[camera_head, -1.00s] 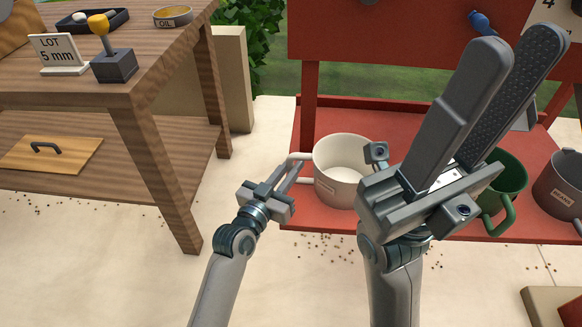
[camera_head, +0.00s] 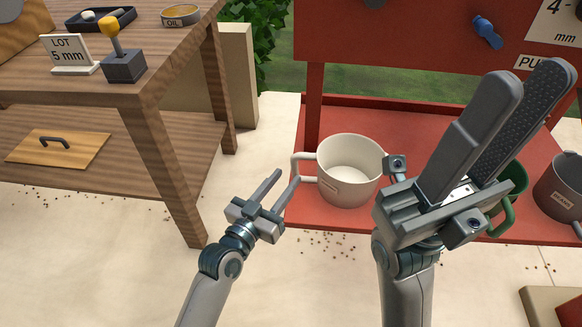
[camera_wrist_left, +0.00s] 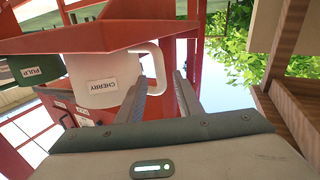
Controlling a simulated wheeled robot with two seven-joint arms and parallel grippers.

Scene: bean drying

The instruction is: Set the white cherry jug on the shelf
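The white cherry jug (camera_head: 348,184) stands upright on the red shelf (camera_head: 405,141), its handle toward the left. In the left wrist view the jug (camera_wrist_left: 104,73) appears upside down with its CHERRY label readable as inverted, and its handle lies just beyond my fingers. My left gripper (camera_head: 288,177) is open and empty, just left of and below the handle, apart from it as far as I can tell. It also shows in the left wrist view (camera_wrist_left: 160,76). My right gripper (camera_head: 535,72) is raised, open and empty, and hides part of the green jug.
A green jug (camera_head: 514,181) and a grey jug (camera_head: 562,190) stand right of the cherry jug on the shelf. A wooden table (camera_head: 160,100) with a lower board stands at left. Several beans lie scattered on the pale floor.

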